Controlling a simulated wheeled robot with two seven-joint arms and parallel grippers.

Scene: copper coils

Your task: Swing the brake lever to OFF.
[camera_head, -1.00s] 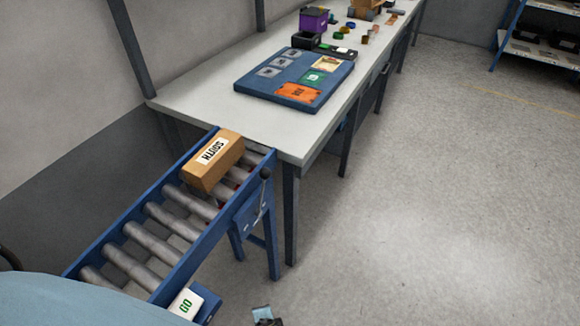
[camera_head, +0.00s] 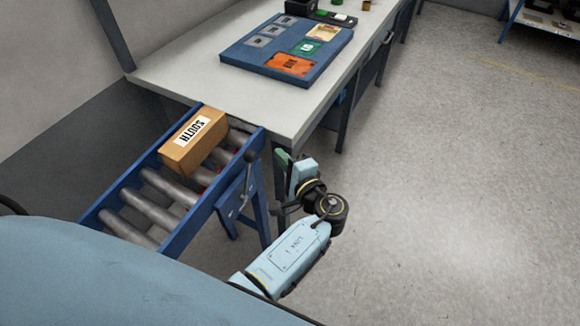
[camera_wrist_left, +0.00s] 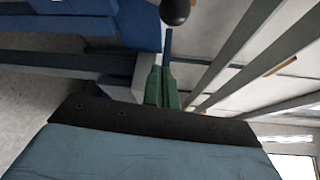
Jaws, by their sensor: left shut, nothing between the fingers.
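The brake lever, a thin rod with a dark round knob (camera_head: 250,156), stands on a blue plate (camera_head: 230,203) at the right side of the roller conveyor. The rod is close to upright; no OFF mark is readable. My left gripper (camera_head: 282,159), with green fingers, is just right of the knob and looks apart from it. In the left wrist view the closed green fingers (camera_wrist_left: 163,86) point toward the rod, and the knob (camera_wrist_left: 175,11) is beyond their tips at the top edge. My right gripper is not in view.
A cardboard box marked SOUTH (camera_head: 194,140) rests on the conveyor rollers (camera_head: 151,204). The white table (camera_head: 185,80) behind the conveyor carries a blue board (camera_head: 240,62) with cards. The table leg is close to my left gripper. The floor on the right is clear.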

